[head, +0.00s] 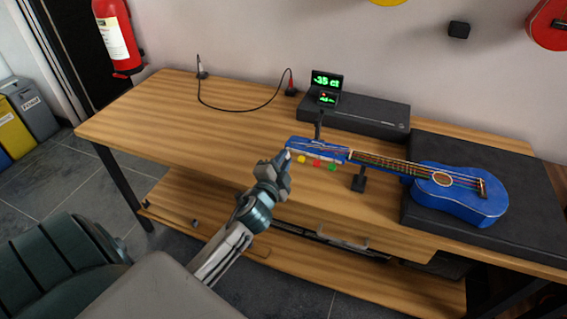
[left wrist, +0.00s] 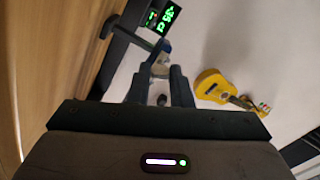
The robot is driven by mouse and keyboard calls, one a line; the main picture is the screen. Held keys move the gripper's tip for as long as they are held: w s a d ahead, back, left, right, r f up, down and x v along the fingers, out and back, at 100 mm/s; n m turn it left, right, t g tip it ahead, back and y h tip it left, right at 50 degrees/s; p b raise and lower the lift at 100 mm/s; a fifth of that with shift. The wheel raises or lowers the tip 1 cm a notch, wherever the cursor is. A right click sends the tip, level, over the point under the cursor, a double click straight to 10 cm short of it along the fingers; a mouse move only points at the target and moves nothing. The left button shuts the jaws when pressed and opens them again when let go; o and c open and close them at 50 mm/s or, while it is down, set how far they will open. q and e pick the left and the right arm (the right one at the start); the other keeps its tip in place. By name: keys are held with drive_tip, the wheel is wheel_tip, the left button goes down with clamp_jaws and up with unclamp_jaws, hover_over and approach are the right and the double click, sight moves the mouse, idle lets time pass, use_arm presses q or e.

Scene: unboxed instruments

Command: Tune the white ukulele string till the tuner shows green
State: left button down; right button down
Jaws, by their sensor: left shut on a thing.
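The blue ukulele (head: 461,194) lies with its body at the right and its neck pointing left. Its headstock (head: 318,149) has yellow (head: 301,159), red (head: 316,163) and green (head: 332,167) pegs along the near edge. My left gripper (head: 287,156) is shut at the headstock's left end, apparently on the white peg, which its fingers mostly hide. In the left wrist view the fingers (left wrist: 161,88) close around a small part by the headstock. The tuner (head: 326,80) behind reads about -35 ct in green digits; it also shows in the left wrist view (left wrist: 164,18). My right gripper is out of view.
A black case (head: 365,117) stands behind the headstock. A neck stand (head: 359,180) supports the neck, and a dark mat (head: 530,212) lies under the body. A black cable (head: 240,109) crosses the wooden table (head: 160,110), whose left part is otherwise clear.

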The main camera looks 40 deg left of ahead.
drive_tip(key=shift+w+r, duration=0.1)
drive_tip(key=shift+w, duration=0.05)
use_arm(q)
drive_tip(key=c, duration=1.6)
unclamp_jaws()
